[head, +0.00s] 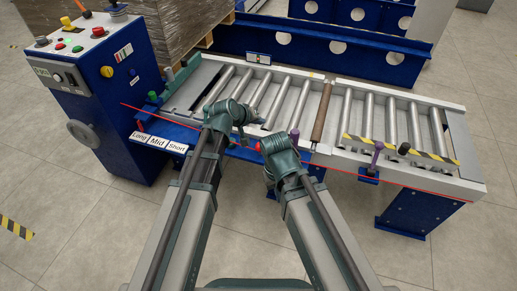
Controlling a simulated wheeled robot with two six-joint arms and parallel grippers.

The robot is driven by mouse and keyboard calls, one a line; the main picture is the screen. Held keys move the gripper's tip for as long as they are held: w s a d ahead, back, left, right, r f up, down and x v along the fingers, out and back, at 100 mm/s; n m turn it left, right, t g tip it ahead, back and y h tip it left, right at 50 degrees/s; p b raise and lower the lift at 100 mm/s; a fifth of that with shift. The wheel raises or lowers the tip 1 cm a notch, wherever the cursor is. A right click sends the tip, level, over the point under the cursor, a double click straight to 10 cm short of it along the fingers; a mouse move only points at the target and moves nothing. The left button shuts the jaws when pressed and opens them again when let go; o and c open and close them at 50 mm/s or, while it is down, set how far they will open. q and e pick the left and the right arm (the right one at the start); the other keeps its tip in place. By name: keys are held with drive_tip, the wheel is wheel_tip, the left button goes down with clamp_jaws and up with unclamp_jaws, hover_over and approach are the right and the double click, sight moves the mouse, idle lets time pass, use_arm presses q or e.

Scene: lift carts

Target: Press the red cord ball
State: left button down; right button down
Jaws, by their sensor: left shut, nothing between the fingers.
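A thin red cord (400,183) runs along the front of the roller table, from the blue cabinet to the right end. The fingers of my right gripper do not show clearly.
A blue control cabinet (105,85) with buttons and a handwheel stands left. Signs reading Long, Mid and Short (160,142) sit at the table's front left. Purple-handled levers (376,155) stick up along the front. The roller table (440,105) fills the middle; floor in front is clear.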

sight(259, 146)
use_arm(q)
drive_tip(key=shift+f, duration=0.1)
idle(0.3)
wheel_tip(259, 146, down, 9)
drive_tip(key=b, duration=0.8)
drive_tip(key=shift+b, duration=0.4)
idle(1.3)
drive_tip(key=shift+f+b, duration=0.25)
drive_tip(key=shift+b, duration=0.15)
drive_tip(key=shift+f+b, duration=1.1)
drive_tip(key=shift+b, duration=0.05)
idle(1.1)
drive_tip(key=shift+r, duration=0.15)
idle(0.3)
drive_tip(key=shift+r+p, duration=1.45)
drive_tip(key=shift+p, duration=0.15)
wheel_tip(259, 146, up, 5)
drive_tip(key=p, duration=0.5)
